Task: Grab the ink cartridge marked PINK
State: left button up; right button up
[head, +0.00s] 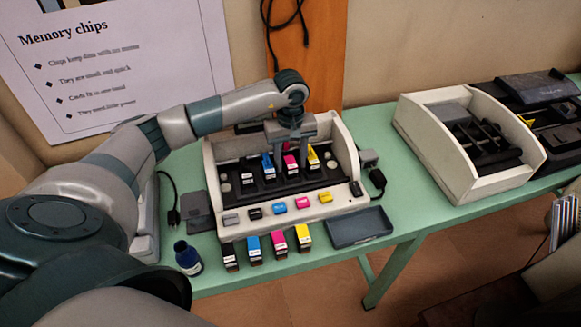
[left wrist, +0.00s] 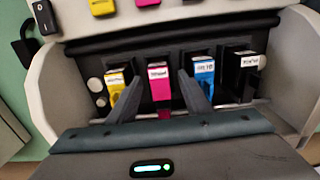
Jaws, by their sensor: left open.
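A pink ink cartridge (head: 291,165) with a white label stands in the black cartridge bay of the white printer (head: 221,203), between a blue and a yellow one. It also shows in the left wrist view (left wrist: 159,84); its label is too blurred to read. My left gripper (head: 290,143) is over the bay and open. In the left wrist view its fingers (left wrist: 157,92) point toward the pink cartridge, one on each side, apart from it. A second pink cartridge (head: 279,241) lies at the table edge in front of the printer. My right gripper is not in view.
Yellow (left wrist: 116,84), blue (left wrist: 203,76) and black (left wrist: 246,75) cartridges flank the pink one closely. Several coloured buttons line the printer front. An ink bottle (head: 187,258), a dark tray (head: 360,228) and a white open case (head: 455,177) stand on the green table.

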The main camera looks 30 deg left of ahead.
aim_at(294, 162)
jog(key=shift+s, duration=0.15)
pick_arm(q)
jog(key=c, duration=1.1)
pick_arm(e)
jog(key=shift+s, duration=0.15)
pick_arm(q)
jog(key=shift+r, duration=0.15)
jog(key=shift+c, duration=0.2)
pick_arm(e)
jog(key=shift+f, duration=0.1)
